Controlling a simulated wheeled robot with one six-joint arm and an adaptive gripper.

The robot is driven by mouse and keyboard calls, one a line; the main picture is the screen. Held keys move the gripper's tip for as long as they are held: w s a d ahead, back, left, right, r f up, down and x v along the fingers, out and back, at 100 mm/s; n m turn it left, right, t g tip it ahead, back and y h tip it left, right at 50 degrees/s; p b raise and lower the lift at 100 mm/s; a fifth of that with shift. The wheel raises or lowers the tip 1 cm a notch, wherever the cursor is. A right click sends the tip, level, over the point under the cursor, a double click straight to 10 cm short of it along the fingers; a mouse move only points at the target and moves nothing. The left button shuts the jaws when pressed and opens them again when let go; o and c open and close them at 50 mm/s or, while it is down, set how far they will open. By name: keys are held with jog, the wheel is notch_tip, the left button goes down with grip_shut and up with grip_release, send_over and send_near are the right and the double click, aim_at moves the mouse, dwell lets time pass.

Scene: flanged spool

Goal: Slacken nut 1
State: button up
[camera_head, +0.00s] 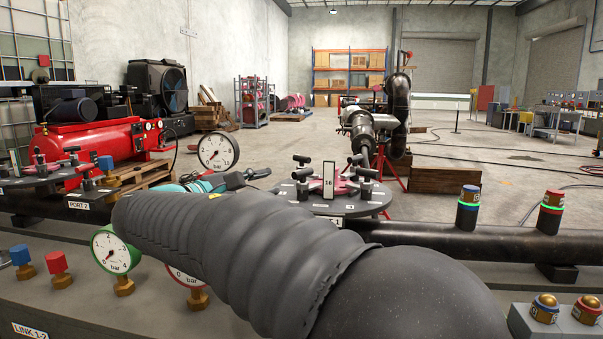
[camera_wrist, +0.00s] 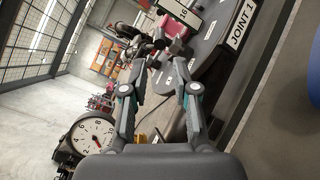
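A round grey flange plate (camera_head: 350,207) carries several black T-handled fittings (camera_head: 302,172) and a white tag reading 16 (camera_head: 328,180). Its small white labels are too small to read, so I cannot tell which fitting is nut 1. In the wrist view the plate (camera_wrist: 207,62) lies on its side, with a JOINT 1 label (camera_wrist: 241,25) near its rim. My gripper (camera_wrist: 159,68) is open and empty. A dark fitting (camera_wrist: 158,42) shows beyond the gap between its fingers, apart from them. In the head view my arm hides most of the gripper, left of the plate.
A dark horizontal pipe (camera_head: 440,240) runs behind my arm. Pressure gauges (camera_head: 218,151) and (camera_head: 113,252) stand left of the plate; one gauge (camera_wrist: 90,142) is close to my gripper in the wrist view. Banded posts (camera_head: 468,208) stand at right.

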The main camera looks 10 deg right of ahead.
aim_at(302, 174)
jog(key=x, duration=1.1)
grip_shut()
